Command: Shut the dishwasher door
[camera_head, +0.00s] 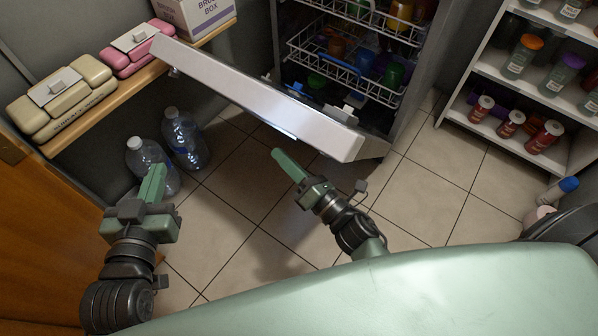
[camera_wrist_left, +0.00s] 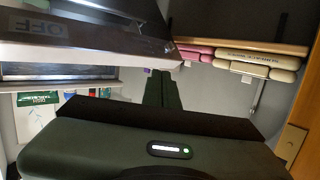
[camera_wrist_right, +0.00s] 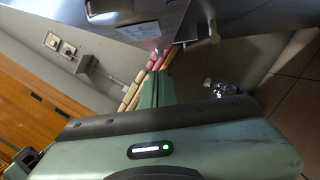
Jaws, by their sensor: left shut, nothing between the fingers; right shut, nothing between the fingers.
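The dishwasher door (camera_head: 255,95) is partly open, a pale panel tilted out from the dishwasher. Inside the dishwasher, racks (camera_head: 335,65) hold several coloured cups. My right gripper (camera_head: 279,157) is shut and empty, close to the door's outer side near its right end; I cannot tell whether it touches. In the right wrist view, a grey metallic surface (camera_wrist_right: 235,20) lies above its fingers (camera_wrist_right: 157,88). My left gripper (camera_head: 154,183) is shut and empty, left of the door and in front of the bottles. In the left wrist view, a dark panel (camera_wrist_left: 90,45) marked "OFF" is at upper left.
A white shelf unit (camera_head: 480,118) with jars is at right. Open floor (camera_head: 235,215) lies between my arms.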

